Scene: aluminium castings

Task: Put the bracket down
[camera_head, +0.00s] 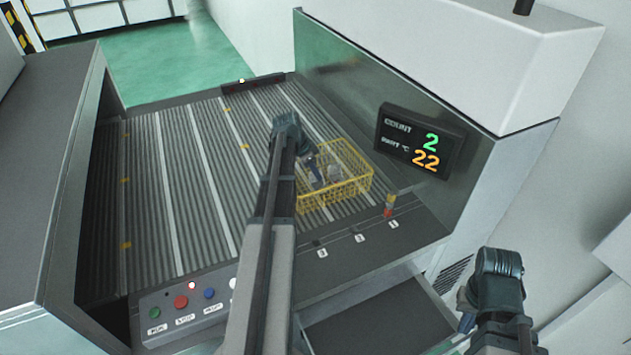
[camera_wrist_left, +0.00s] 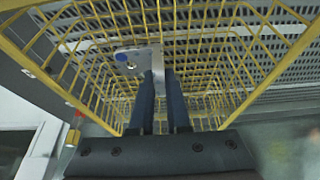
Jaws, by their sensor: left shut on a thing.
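The bracket (camera_wrist_left: 132,62) is a pale metal piece with a hole and a blue spot, seen in the left wrist view. My left gripper (camera_wrist_left: 163,80) is shut on one edge of it. In the head view my left gripper (camera_head: 316,172) reaches down into a yellow wire basket (camera_head: 352,187), and the grey bracket (camera_head: 334,173) shows at its fingertips. The basket's mesh also surrounds the fingers in the wrist view (camera_wrist_left: 235,60). I cannot tell whether the bracket touches the basket floor. My right gripper (camera_head: 466,310) is at the lower right, away from the basket; its opening is unclear.
The basket stands on a ribbed grey conveyor bed (camera_head: 185,185) between machine walls. A display (camera_head: 419,143) reads count 2 and 22. A button panel (camera_head: 190,305) is at the front left.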

